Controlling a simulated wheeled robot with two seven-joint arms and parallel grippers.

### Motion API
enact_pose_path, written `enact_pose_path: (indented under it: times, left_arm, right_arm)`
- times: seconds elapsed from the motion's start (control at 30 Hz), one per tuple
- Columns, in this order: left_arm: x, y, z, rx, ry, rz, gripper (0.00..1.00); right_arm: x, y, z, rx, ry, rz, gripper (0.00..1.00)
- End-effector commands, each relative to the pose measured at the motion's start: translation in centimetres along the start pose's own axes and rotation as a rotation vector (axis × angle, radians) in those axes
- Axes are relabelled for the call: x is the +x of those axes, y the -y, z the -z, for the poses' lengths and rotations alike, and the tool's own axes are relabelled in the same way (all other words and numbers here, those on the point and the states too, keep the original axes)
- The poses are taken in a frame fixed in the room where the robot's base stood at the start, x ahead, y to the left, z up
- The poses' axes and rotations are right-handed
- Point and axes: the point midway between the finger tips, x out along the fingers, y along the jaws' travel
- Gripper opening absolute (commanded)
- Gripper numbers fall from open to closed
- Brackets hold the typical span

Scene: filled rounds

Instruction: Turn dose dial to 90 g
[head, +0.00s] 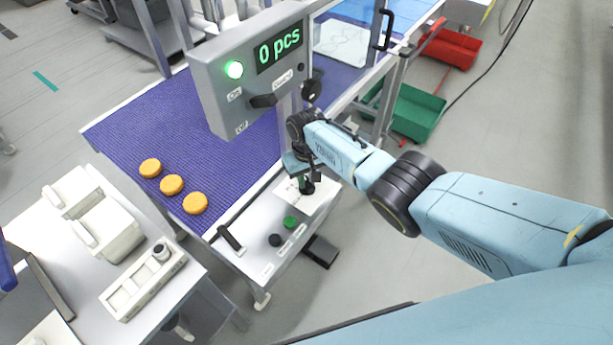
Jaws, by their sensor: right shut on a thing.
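The white control panel (262,262) sits at the near end of the blue conveyor. My right gripper (304,182) points down at the panel's far right corner. It is shut on a small dark knob there, which appears to be the dose dial; fingers hide most of it. The dial's scale and setting are too small and too covered to read. My left gripper is not in view.
A grey box (250,70) shows "0 pcs", with a lit green lamp and a black switch. The panel also has a green button (290,222), a black button (275,240) and a dark lever (229,238). Several orange rounds (172,185) lie on the conveyor (120,140).

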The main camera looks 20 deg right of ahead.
Motion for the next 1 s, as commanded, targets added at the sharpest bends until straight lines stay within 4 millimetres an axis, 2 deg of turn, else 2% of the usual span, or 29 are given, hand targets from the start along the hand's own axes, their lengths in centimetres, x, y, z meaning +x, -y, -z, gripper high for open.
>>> enact_pose_path:
  times: [0.57, 0.6, 0.73, 1.0]
  left_arm:
    - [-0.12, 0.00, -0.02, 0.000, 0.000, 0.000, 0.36]
    - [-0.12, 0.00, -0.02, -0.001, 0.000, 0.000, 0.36]
    - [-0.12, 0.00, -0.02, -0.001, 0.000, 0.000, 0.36]
    - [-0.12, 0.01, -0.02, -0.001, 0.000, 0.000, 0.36]
  right_arm:
    - [-0.10, -0.04, 0.08, 0.034, -0.001, -0.001, 0.00]
    - [-0.10, -0.04, 0.08, 0.034, -0.001, -0.001, 0.21]
    - [-0.08, -0.04, 0.07, 0.034, -0.001, 0.000, 0.38]
    - [-0.05, -0.02, 0.03, 0.034, -0.001, 0.000, 0.40]
